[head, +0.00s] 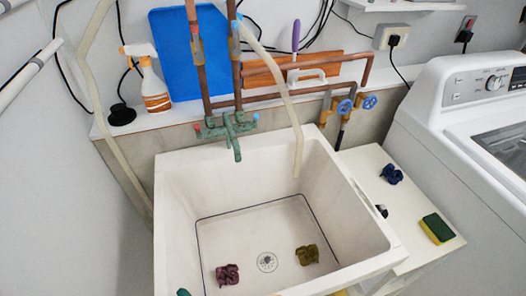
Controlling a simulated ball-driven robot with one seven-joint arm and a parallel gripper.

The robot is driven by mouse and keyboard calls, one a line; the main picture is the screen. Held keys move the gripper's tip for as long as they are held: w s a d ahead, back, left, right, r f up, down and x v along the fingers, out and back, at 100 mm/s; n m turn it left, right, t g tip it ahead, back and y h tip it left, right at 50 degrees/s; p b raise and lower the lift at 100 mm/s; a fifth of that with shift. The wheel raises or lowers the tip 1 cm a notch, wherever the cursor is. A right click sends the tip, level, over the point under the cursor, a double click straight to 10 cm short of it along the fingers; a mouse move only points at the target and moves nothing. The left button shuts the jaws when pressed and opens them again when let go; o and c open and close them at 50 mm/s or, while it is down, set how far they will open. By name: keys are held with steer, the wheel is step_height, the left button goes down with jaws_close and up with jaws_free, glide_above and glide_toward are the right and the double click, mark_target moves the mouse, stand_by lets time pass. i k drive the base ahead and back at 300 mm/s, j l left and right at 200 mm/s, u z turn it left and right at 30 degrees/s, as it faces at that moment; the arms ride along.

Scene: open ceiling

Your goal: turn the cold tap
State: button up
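A green two-handled tap (232,128) is fixed to the wall above the back rim of the white sink (172,205), its spout hanging over the basin. Its right end has a small blue mark (256,117), and its left end has a small red mark (197,127). No water shows from the spout. Two blue wheel valves (369,102) sit on pipes right of the tap. The copper pipes above carry a red lever (194,28) and a blue lever (235,28). My gripper is not in view.
A pale hose (299,130) hangs into the sink. Crumpled maroon (228,274) and olive (307,255) cloths lie in it. A spray bottle (152,88) stands on the ledge. A sponge (437,229) and blue cloth (391,174) lie right, beside a washing machine (440,130).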

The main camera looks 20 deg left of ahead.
mark_target(255, 117)
steer(key=i, duration=1.65)
